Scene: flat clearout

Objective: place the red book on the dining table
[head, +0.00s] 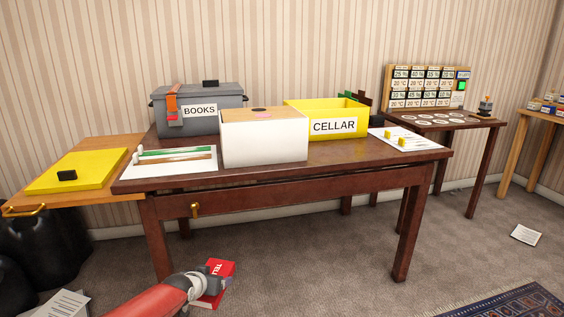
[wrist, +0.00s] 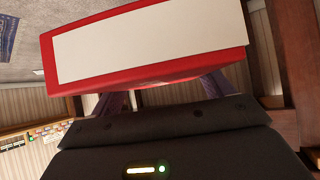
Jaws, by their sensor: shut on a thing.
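The red book (head: 222,268) is in my gripper (head: 206,277), low in front of the dark wooden table (head: 290,185), below the height of its top. In the wrist view the red book (wrist: 150,45) fills the upper middle, with a large pale face and red edges. My gripper (wrist: 165,95) is shut on it; the fingers are mostly hidden behind the book. I cannot tell for sure that this dark table is the dining table.
On the table stand a grey BOOKS box (head: 215,122), a white box (head: 265,145), a yellow CELLAR crate (head: 298,107) and papers (head: 150,168). A yellow lid (head: 80,172) lies on a side table at left. Black bags (head: 45,245) stand below it.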

